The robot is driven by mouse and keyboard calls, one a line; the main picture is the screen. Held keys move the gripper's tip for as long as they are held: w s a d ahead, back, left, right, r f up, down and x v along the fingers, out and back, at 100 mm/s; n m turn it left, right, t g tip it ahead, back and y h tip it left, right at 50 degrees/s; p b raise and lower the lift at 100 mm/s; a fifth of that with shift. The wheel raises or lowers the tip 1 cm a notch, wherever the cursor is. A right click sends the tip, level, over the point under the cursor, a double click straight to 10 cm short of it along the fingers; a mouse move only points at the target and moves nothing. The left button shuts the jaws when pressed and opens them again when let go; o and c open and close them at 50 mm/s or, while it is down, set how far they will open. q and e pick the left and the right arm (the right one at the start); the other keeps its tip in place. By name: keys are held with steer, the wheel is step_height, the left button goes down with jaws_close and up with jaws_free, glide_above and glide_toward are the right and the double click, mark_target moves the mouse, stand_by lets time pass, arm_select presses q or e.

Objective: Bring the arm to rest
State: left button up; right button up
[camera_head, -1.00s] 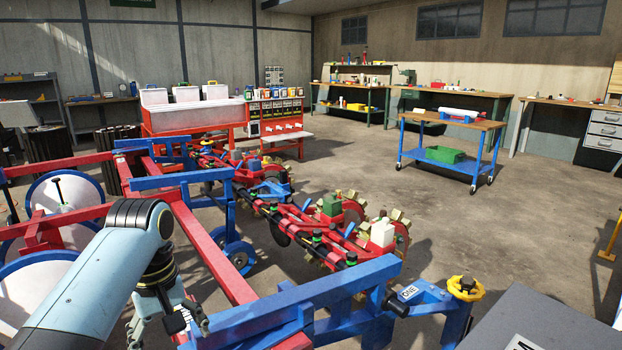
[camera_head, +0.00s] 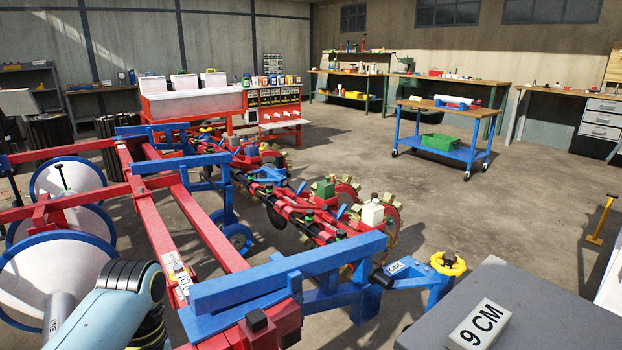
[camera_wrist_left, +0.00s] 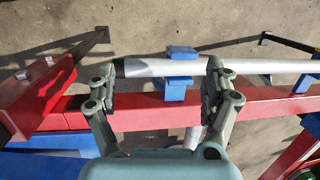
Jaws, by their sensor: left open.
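My left arm (camera_head: 118,305) comes in from the lower left in the head view, beside the red and blue planter frame (camera_head: 205,230). Its gripper is hidden below the picture edge there. In the left wrist view my left gripper (camera_wrist_left: 162,85) is open, its two fingers apart with nothing held between them. Beyond the fingers lie a red beam (camera_wrist_left: 140,117), a blue block (camera_wrist_left: 180,60) and a grey-white bar (camera_wrist_left: 265,66). I cannot tell whether the fingers touch any of them. My right gripper is in neither view.
White discs (camera_head: 60,275) stand at the left. A blue wheeled cart (camera_head: 445,150) and benches stand farther back. Open floor (camera_head: 500,215) lies at the right.

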arm_select(q)
steer(key=s+a+f+m+t, duration=0.1)
steer(key=s+a+f+m, duration=0.1)
steer(key=s+f, duration=0.7)
steer(key=s+a+f+m+t, duration=0.1)
steer(key=s+a+f+m, duration=0.1)
steer(key=s+f, duration=0.8)
steer(key=s+a+f+m, duration=0.3)
steer(key=s+f, duration=0.7)
steer(key=s, duration=1)
steer(key=shift+m+t+y, duration=0.3)
steer(key=shift+m+t, duration=0.1)
